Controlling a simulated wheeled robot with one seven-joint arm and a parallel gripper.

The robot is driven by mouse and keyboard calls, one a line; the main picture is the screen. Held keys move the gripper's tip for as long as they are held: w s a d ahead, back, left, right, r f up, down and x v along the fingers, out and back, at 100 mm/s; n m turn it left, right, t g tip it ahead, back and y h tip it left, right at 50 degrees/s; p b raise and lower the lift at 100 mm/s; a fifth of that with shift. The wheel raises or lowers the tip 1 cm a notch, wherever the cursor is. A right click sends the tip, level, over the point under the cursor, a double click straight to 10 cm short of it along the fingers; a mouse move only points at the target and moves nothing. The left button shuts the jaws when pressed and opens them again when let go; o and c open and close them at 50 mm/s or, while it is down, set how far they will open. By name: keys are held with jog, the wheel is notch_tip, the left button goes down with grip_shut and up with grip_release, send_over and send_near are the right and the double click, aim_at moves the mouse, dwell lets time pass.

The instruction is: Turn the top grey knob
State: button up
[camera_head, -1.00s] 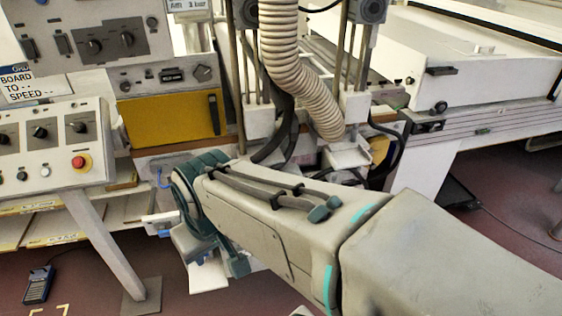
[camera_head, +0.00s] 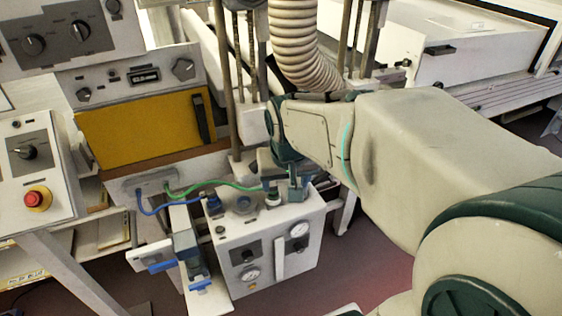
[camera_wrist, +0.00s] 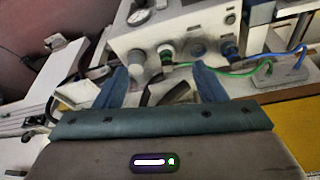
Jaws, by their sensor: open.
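A round grey knob (camera_head: 242,204) is on the top face of the white gauge box (camera_head: 232,230), between a blue hose fitting (camera_head: 213,204) and a white-green fitting (camera_head: 273,198). In the wrist view, the grey knob (camera_wrist: 197,48) is just beyond the right finger. My gripper (camera_head: 285,183) is over the right part of the box top, by the white-green fitting. In the wrist view, my gripper (camera_wrist: 160,72) has its two blue fingers wide apart with nothing held. The white-green fitting (camera_wrist: 165,54) shows beyond the gap; contact cannot be told.
Blue and green hoses (camera_head: 225,184) cross beside the knob to a grey plate (camera_head: 155,184). A blue-and-white fixture (camera_head: 185,245) stands left of the box. Gauges (camera_head: 299,229) are on its front. A ribbed duct (camera_head: 293,40) hangs behind. A red button (camera_head: 37,198) is at left.

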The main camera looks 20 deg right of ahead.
jog(key=w+d+f+m+h+b, duration=0.1)
jog(key=w+d+f+m+b, duration=0.25)
jog(key=w+d+f, duration=0.7)
jog(key=shift+t, duration=0.3)
jog(key=x, duration=0.4)
jog(key=w+x, duration=0.1)
jog(key=x, duration=0.3)
jog(key=w+b+x, duration=0.1)
jog(key=x, duration=0.3)
jog(key=shift+a+r, duration=0.25)
jog(key=shift+r, duration=0.1)
jog(key=c, duration=1)
jog(key=shift+o, duration=0.2)
jog(key=shift+f, duration=0.1)
